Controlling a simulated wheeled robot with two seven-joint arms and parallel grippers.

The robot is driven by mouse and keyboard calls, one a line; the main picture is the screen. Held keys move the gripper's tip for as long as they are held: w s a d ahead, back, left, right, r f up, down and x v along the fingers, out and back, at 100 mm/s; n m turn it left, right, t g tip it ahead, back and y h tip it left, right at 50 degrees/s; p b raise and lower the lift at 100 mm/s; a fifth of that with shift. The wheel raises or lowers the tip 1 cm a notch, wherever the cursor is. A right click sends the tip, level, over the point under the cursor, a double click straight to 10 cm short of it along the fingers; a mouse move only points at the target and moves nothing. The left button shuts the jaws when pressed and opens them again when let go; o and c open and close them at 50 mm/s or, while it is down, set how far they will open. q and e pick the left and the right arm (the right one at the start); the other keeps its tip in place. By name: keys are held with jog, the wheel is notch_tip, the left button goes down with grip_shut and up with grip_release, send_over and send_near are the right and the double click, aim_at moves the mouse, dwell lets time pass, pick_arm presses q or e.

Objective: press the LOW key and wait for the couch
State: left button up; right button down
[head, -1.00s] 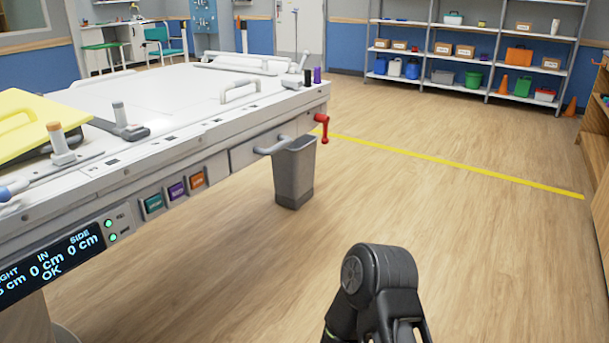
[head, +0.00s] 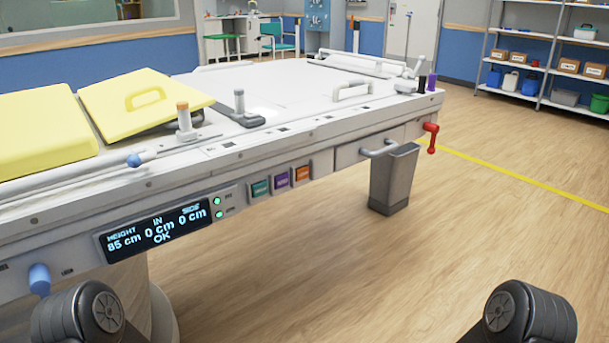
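The couch (head: 290,95) is a long white table with a control strip along its near side. The strip carries a green key (head: 260,189), a purple key (head: 281,180) and an orange key (head: 302,172); their small labels are too blurred for me to tell which is LOW. A dark display (head: 157,229) left of the keys reads HEIGHT 85 cm, IN 0 cm, SIDE 0 cm, OK. Parts of my arms show at the bottom left and bottom right, apart from the keys. Neither gripper's fingers are in view.
Yellow pads (head: 45,130) lie on the couch's left end. A blue knob (head: 40,279) sticks out at lower left. A grey bin (head: 392,180) hangs at the right end, near a red handle (head: 431,136). Open wooden floor lies in front, with a yellow line (head: 520,178).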

pick_arm(q)
jog(key=shift+c, duration=0.2)
grip_shut()
dwell(1.6)
